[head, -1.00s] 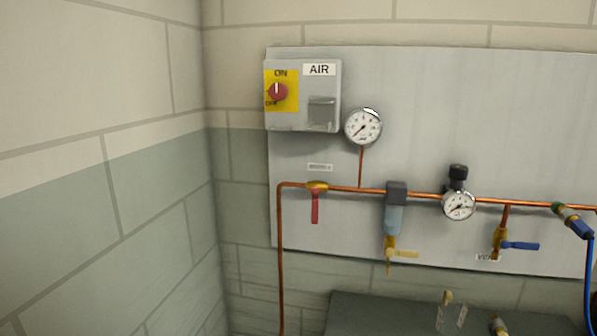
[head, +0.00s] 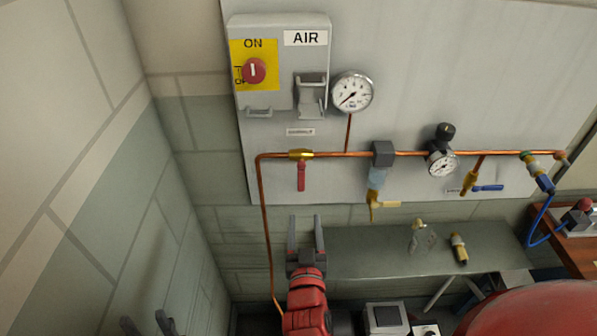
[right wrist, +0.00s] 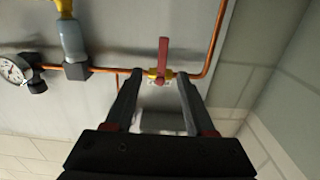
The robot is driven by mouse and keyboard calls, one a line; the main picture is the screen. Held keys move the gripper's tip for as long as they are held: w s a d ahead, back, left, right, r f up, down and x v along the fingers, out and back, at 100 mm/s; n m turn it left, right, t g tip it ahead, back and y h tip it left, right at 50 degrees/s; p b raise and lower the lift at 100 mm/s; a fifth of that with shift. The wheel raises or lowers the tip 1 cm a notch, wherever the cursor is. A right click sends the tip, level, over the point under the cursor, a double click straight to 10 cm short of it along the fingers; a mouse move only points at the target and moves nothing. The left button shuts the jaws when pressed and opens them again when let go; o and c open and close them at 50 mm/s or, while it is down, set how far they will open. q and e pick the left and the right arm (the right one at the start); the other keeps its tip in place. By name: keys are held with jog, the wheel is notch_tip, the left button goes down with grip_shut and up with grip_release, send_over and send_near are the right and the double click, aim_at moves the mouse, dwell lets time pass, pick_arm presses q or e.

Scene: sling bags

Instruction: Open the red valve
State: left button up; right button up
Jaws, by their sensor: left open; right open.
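The red valve lever (head: 301,176) hangs straight down from its brass body (head: 301,155) on the horizontal copper pipe, across the pipe's line. My right gripper (head: 305,222) is open and empty below the lever, fingers pointing up in the head view. In the right wrist view, which is turned over, the red lever (right wrist: 164,53) points up and the brass body (right wrist: 160,75) shows between the open fingertips (right wrist: 160,82). I cannot tell the remaining distance in depth. My left gripper (head: 143,319) is open and empty at the bottom left, partly cut off by the frame.
A grey switch box (head: 281,75) with a red knob and a gauge (head: 352,92) are above the pipe. A filter (head: 377,178) and regulator (head: 441,158) are to the right. A dark bench (head: 385,252) stands below. A side wall (head: 130,200) bounds the left.

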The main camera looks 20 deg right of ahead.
jog(key=b, duration=0.3)
send_near(301, 185)
jog(key=w, duration=0.2)
jog(key=p+x, duration=0.1)
jog(key=x, duration=0.2)
jog(key=p+x, duration=0.2)
jog(key=x, duration=0.2)
jog(key=p+x, duration=0.1)
jog(key=x, duration=0.2)
jog(key=shift+w+d+p, duration=0.15)
jog(key=shift+d+p, duration=0.2)
jog(key=shift+p, duration=0.05)
jog(key=shift+w+d, duration=0.2)
jog(key=shift+w, duration=0.45)
jog(key=shift+c, duration=0.3)
grip_shut()
